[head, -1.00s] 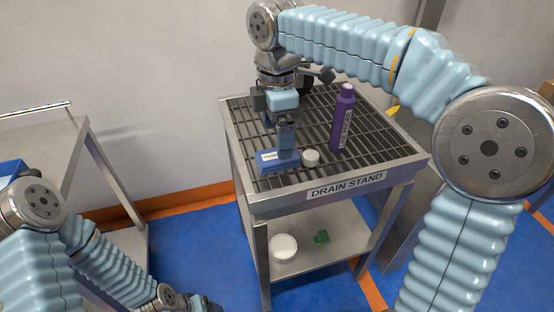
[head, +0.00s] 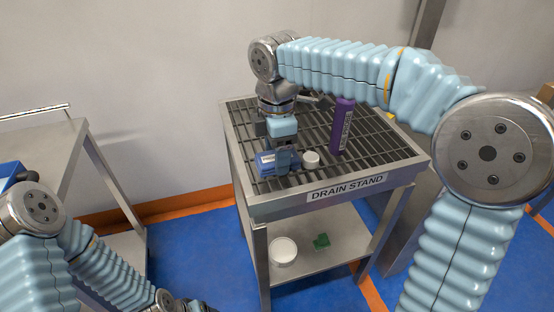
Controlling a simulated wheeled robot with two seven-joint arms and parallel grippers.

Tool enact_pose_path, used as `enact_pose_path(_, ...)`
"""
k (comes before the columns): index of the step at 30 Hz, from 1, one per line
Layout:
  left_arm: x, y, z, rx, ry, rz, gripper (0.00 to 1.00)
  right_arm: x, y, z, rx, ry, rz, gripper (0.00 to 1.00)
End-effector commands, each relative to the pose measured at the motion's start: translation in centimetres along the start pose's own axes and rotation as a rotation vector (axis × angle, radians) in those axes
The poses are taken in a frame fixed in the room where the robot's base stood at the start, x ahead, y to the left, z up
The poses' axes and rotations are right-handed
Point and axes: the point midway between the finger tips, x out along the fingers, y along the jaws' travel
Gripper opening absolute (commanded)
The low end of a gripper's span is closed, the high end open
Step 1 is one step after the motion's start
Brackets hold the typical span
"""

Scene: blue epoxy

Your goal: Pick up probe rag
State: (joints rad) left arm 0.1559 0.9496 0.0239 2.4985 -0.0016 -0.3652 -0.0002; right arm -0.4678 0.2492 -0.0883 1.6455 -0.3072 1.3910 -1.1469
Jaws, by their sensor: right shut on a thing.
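My right gripper (head: 284,158) is over the left front part of the drain stand's grating, pointing down. It is shut on a small blue block-like thing with a white label (head: 267,163), at the grating's front left. The fingers hide part of it, and I cannot tell whether it still touches the grating. A small green crumpled cloth-like thing (head: 321,241) lies on the stand's lower shelf, apart from both grippers. I cannot tell which of these is the probe rag. My left arm is at the lower left; only a dark bit of its gripper (head: 192,305) shows at the bottom edge.
The drain stand (head: 345,188) has a dark grating top. A purple bottle (head: 342,128) stands upright right of my right gripper, and a small white round thing (head: 311,158) sits close beside it. A white tub (head: 283,251) is on the lower shelf. A metal cart (head: 50,145) stands left.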

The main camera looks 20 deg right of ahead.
Motion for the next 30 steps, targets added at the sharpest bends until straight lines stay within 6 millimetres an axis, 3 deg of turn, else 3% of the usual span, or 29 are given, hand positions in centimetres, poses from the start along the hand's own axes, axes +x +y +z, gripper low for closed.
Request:
enact_pose_path(8, -0.1, 0.1, 0.0, 0.0, 0.0, 0.0, 0.64, -0.4, 0.0, 0.0, 0.0, 0.0, 0.001, 0.34)
enact_pose_path(14, -0.7, 0.5, 0.1, 0.003, -0.003, 0.003, 0.64, -3.8, -0.1, -0.1, -0.001, 0.002, 0.005, 0.34)
enact_pose_path(21, -1.0, 0.7, 0.2, 0.004, -0.005, 0.004, 0.64, -9.4, -4.7, -2.1, -0.003, 0.003, 0.005, 0.34)
enact_pose_path(30, -0.7, 0.6, 0.2, 0.004, -0.004, 0.004, 0.64, -12.2, -11.0, -4.9, -0.003, 0.0, 0.002, 0.34)
